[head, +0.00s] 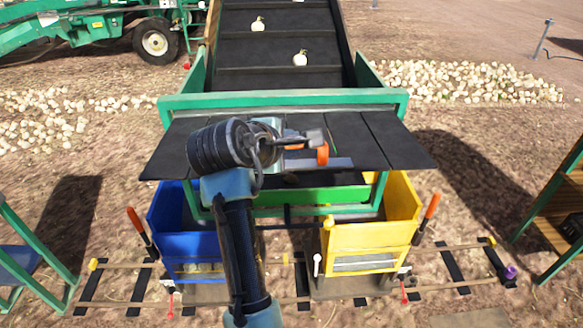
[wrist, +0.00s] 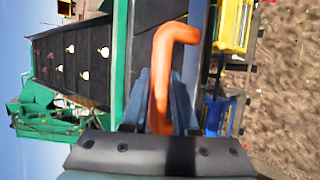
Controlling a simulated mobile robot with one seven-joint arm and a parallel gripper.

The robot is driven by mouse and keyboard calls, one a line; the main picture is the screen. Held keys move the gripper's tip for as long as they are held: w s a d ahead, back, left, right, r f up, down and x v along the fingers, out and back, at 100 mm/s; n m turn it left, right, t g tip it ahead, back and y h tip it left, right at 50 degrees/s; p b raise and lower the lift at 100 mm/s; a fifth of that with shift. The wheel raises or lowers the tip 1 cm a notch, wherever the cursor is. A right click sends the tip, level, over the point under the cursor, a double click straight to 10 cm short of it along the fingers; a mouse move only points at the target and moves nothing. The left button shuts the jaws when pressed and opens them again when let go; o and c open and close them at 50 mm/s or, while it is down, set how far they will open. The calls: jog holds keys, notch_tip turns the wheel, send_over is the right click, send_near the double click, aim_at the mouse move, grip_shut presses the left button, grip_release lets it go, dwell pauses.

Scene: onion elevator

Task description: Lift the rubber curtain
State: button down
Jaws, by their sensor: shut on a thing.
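The rubber curtain (head: 355,140) is a row of dark flaps under the green crossbar (head: 285,101) at the lower end of the conveyor. In the head view its flaps stick out towards me over the carts, raised rather than hanging straight down. My gripper (head: 305,143) is in front of its middle and hides part of it. An orange bent handle (head: 322,154) shows at the gripper. In the wrist view the handle (wrist: 165,75) stands between the two fingers of my gripper (wrist: 160,100), which is shut on it. Where the handle joins the curtain is hidden.
A blue cart (head: 190,236) and a yellow cart (head: 372,236) stand on rails below the curtain, each with an orange-handled lever beside it. Pale onions (head: 300,58) lie on the dark conveyor belt (head: 275,48). A wooden shelf stands at right, a green frame at left.

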jog(key=shift+w+r+n+g, duration=0.1)
jog(key=shift+w+r+g, duration=0.2)
jog(key=shift+r, duration=0.4)
jog(key=shift+w+r+n+g, duration=0.1)
jog(key=shift+w+r+g, duration=0.2)
jog(key=shift+r, duration=0.4)
jog(key=shift+w+r+n+g, duration=0.15)
jog(key=shift+r+g, duration=0.25)
jog(key=shift+r, duration=0.3)
jog(key=c, duration=1)
grip_release()
jog(key=o, duration=0.3)
jog(key=shift+w+f, duration=0.1)
jog(key=shift+w, duration=0.2)
jog(key=shift+s+a+r, duration=0.15)
jog(key=shift+s+r, duration=0.15)
jog(key=shift+s, duration=0.1)
jog(key=b+v, duration=0.3)
jog(key=v, duration=0.9)
jog(key=shift+r+b, duration=0.1)
jog(key=shift+b, duration=0.25)
